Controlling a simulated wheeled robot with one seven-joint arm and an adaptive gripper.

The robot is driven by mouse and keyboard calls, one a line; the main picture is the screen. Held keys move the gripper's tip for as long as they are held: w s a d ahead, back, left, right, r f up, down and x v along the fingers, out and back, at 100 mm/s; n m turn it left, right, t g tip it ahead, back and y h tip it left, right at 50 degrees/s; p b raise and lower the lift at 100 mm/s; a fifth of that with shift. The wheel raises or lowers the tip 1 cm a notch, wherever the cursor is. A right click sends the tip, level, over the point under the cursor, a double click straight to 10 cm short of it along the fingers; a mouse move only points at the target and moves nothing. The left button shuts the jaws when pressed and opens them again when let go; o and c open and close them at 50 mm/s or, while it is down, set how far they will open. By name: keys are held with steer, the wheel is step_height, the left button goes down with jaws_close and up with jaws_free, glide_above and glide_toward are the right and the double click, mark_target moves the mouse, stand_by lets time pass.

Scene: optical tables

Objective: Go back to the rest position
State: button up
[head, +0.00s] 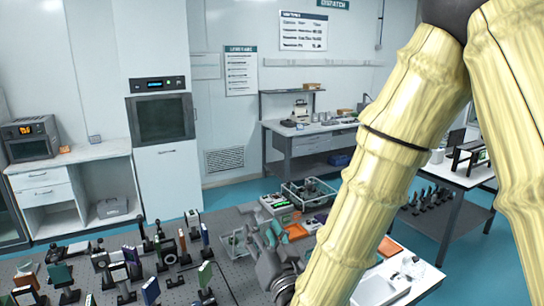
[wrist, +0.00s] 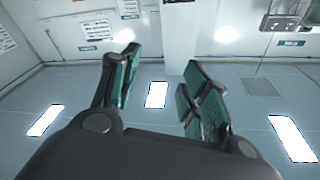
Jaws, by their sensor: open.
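My gripper (wrist: 158,85) shows in the wrist view with its two green-padded fingers spread apart and nothing between them. In the head view, my pale yellow arm crosses the right side and hides part of the room.
A perforated optical table (head: 98,278) at the lower left carries several mounted optics. A grey workbench (head: 290,144) stands at the back, and a white table (head: 466,176) at the right. A microwave (head: 31,139) sits on a counter at the left. Blue floor (head: 262,187) shows between them.

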steer(key=s+d+f+g+h+b, duration=0.1)
steer(key=s+d+f+g+b, duration=0.25)
steer(key=f, duration=1.25)
steer(key=s+d+f+g+h+b, duration=0.15)
steer(key=d+f+g+b, duration=0.35)
steer(key=f, duration=1.2)
steer(key=s+d+f+g+h+b, duration=0.1)
steer(key=s+d+f+b, duration=0.35)
steer(key=f, duration=1.15)
steer(key=s+d+f+g+h+b, duration=0.1)
steer(key=s+d+f+g+b, duration=0.2)
steer(key=s+f, duration=0.4)
steer(key=s+d+f+g+h+b, duration=0.1)
steer(key=s+d+f+g+b, duration=0.2)
steer(key=s+f, duration=0.5)
steer(key=s+d+f+g+h+b, duration=0.1)
steer(key=s+d+f+g+b, duration=0.2)
steer(key=f, duration=1.1)
steer(key=s+d+b, duration=0.2)
steer(key=s+b, duration=0.1)
steer(key=s, duration=0.2)
steer(key=shift+d+f, duration=0.25)
steer(key=shift+f, duration=0.05)
